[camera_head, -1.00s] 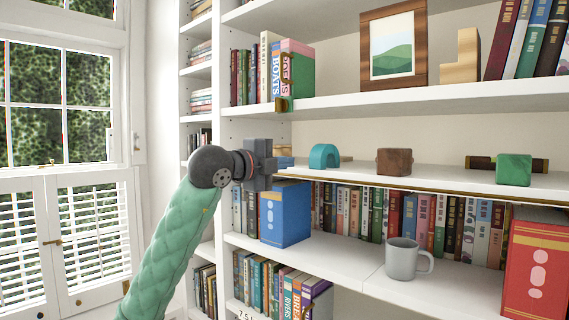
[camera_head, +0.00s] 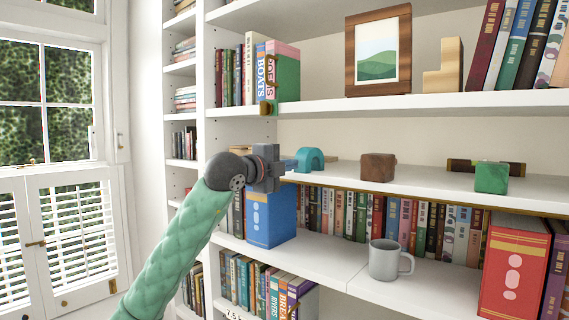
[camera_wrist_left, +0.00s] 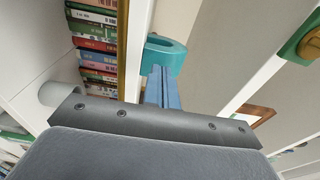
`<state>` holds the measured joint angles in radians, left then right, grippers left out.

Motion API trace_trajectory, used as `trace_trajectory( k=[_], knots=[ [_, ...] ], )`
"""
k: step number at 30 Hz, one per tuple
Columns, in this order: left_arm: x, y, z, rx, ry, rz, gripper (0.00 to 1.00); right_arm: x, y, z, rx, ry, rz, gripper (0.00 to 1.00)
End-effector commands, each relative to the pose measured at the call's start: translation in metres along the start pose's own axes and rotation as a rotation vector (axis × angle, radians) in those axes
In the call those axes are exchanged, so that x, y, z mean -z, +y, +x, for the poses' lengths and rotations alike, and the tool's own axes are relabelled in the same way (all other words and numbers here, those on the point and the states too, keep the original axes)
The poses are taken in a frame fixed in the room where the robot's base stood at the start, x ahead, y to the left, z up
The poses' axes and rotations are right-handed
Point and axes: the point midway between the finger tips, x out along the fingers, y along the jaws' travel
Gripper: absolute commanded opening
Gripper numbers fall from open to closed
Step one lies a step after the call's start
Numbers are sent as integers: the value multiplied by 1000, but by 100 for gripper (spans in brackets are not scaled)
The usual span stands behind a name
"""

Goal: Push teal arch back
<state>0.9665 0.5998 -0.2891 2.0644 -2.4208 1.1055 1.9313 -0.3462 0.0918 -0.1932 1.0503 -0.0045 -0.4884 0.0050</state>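The teal arch (camera_head: 309,159) stands on the middle shelf, toward its left end; it also shows in the left wrist view (camera_wrist_left: 168,55). My left gripper (camera_head: 291,164) is level with the shelf, just left of the arch, with its fingers pointing at it. In the left wrist view its two blue fingers (camera_wrist_left: 161,82) lie together, shut with nothing between them. Their tips overlap the near edge of the arch in that view; I cannot tell whether they touch it. My right gripper is not in view.
On the same shelf (camera_head: 430,178), a brown cube (camera_head: 378,167) and a green cube (camera_head: 491,177) stand to the right, with a dark bar (camera_head: 460,165) behind. A blue box (camera_head: 271,217) and a grey mug (camera_head: 385,260) stand on the shelf below. Shelf between arch and brown cube is clear.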

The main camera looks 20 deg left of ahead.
Motion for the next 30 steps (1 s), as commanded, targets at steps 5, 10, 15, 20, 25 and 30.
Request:
trace_trajectory(
  k=[5, 10, 15, 20, 25, 30],
  knots=[
    [0, 0, 1, 0, 0, 0, 0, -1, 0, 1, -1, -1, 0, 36],
    [0, 0, 1, 0, 0, 0, 0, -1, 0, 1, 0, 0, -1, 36],
    [0, 0, 3, 0, 0, -1, 0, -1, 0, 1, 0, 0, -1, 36],
    [0, 0, 7, 0, 1, -1, 0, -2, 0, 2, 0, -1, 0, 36],
    [0, 0, 10, 0, 1, -1, 0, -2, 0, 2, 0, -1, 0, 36],
    [0, 0, 13, 0, 1, 0, 0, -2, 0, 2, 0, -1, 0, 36]
  ],
)
